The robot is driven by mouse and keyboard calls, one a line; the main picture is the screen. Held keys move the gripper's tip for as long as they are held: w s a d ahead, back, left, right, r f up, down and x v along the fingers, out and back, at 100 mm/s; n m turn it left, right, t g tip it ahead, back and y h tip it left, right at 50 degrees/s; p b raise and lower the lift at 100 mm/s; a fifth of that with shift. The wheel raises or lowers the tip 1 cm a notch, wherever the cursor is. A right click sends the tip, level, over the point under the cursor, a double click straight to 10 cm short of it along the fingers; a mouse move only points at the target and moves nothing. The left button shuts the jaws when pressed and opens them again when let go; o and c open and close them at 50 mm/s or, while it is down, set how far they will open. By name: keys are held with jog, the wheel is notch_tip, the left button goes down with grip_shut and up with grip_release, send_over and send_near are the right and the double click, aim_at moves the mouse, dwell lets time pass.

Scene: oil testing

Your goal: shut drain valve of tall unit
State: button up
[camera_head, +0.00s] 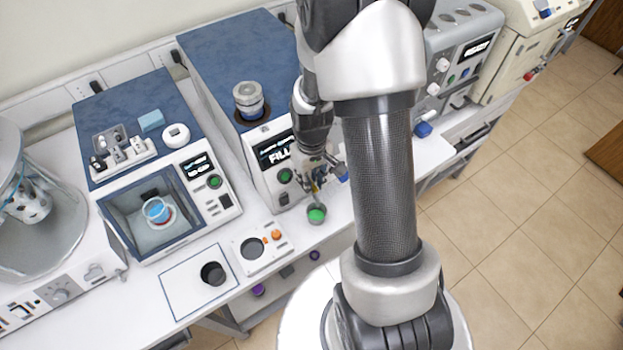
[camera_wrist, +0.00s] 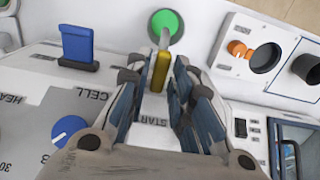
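The tall unit (camera_head: 219,68) has a blue top and a lit front display, partly hidden by my arm. A yellow valve handle (camera_wrist: 160,71) on a metal spout (camera_wrist: 164,39) shows in the wrist view. I take it for the drain valve. A cup with green contents (camera_head: 317,215) stands below it and also shows in the wrist view (camera_wrist: 166,23). My gripper (camera_head: 318,178) is at the unit's front. In the wrist view my gripper (camera_wrist: 158,72) is open, with one finger on each side of the handle and a visible gap.
A blue lever (camera_wrist: 77,46) and a blue knob (camera_wrist: 72,131) lie to the left in the wrist view. A small panel (camera_head: 257,249) with an orange knob and a black cup (camera_head: 213,273) are on the counter. A windowed unit (camera_head: 156,210) stands at left.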

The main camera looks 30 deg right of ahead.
grip_shut()
jog(key=shift+m, duration=0.3)
jog(key=m+b, duration=0.1)
jog(key=m, duration=0.7)
jog(key=shift+b, duration=0.3)
jog(key=m, duration=0.4)
jog(key=shift+m+b, duration=0.3)
jog(key=m, duration=0.4)
jog(key=shift+m, duration=0.3)
jog(key=shift+o, duration=2)
grip_release()
